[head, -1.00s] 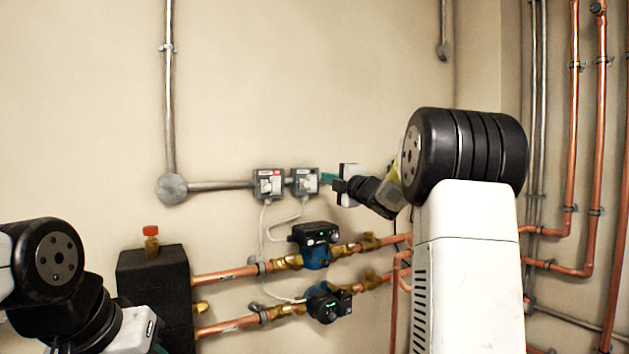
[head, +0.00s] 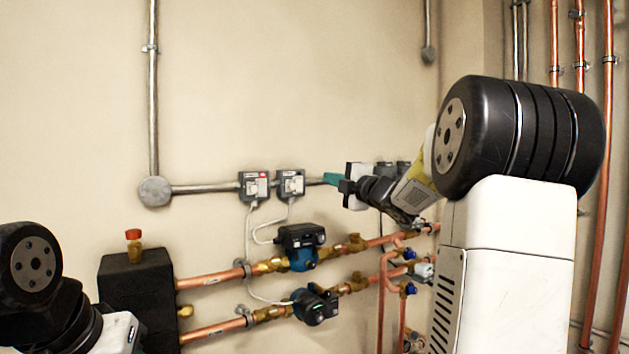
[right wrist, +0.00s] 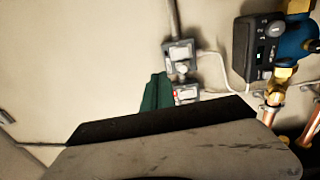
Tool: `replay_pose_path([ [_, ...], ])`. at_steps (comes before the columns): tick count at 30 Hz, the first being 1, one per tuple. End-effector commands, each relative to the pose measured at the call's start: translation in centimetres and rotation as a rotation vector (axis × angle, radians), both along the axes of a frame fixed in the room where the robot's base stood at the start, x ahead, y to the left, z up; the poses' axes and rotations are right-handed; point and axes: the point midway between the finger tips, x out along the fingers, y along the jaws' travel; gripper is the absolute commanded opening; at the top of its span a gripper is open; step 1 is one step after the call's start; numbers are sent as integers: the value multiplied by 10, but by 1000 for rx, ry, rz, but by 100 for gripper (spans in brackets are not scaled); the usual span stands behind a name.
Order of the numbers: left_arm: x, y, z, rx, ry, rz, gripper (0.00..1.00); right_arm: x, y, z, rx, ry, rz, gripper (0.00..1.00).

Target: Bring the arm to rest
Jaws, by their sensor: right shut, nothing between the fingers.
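My right arm (head: 510,230) reaches in from the right of the head view, its big black joint (head: 520,135) high at the right. My right gripper (head: 334,180) has teal fingertips, which are together and hold nothing. It appears in front of the wall just right of the grey switch boxes, apart from them as far as I can tell. In the right wrist view the teal fingers (right wrist: 157,95) partly cover one switch box. My left arm (head: 45,290) is at the lower left; its gripper is out of the picture.
Two grey switch boxes (head: 272,186) with white cables sit on the wall. Below are two pumps (head: 302,245) (head: 315,305) on copper pipes and a black block (head: 137,285) with a red-capped fitting. Vertical copper pipes (head: 606,150) run at the right.

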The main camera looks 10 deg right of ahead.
Motion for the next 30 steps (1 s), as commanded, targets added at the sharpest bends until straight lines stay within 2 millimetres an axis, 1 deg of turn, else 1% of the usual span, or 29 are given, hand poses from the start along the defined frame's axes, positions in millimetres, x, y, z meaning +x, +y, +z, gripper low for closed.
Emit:
replay_pose_path([
  [4, 0, 0, 0, 0, 0, 0, 36, -5, -5, 3, 55, 24, -38, 0],
  [5, 0, 0, 0, 0, 0, 0, 36, -8, -7, 4, 91, 40, -59, 0],
  [8, 0, 0, 0, 0, 0, 0, 36, -28, -18, 0, 270, 132, -165, 0],
  [11, 0, 0, 0, 0, 0, 0, 36, -63, -24, -23, 527, 290, -294, 0],
  [12, 0, 0, 0, 0, 0, 0, 36, -82, -22, -38, 636, 366, -343, 0],
  [14, 0, 0, 0, 0, 0, 0, 36, -113, -15, -65, 789, 488, -413, 0],
  [15, 0, 0, 0, 0, 0, 0, 36, -135, -7, -85, 885, 576, -459, 0],
  [17, 0, 0, 0, 0, 0, 0, 36, -169, 8, -114, 1006, 700, -519, 0],
  [18, 0, 0, 0, 0, 0, 0, 36, -191, 18, -132, 1076, 780, -557, 0],
  [20, 0, 0, 0, 0, 0, 0, 36, -224, 36, -156, 1165, 894, -610, 0],
  [21, 0, 0, 0, 0, 0, 0, 36, -245, 47, -171, 1213, 964, -643, 0],
  [24, 0, 0, 0, 0, 0, 0, 36, -292, 72, -201, 1304, 1117, -716, 0],
  [27, 0, 0, 0, 0, 0, 0, 36, -327, 89, -221, 1353, 1229, -771, 0],
  [30, 0, 0, 0, 0, 0, 0, 36, -347, 100, -231, 1379, 1294, -805, 0],
])
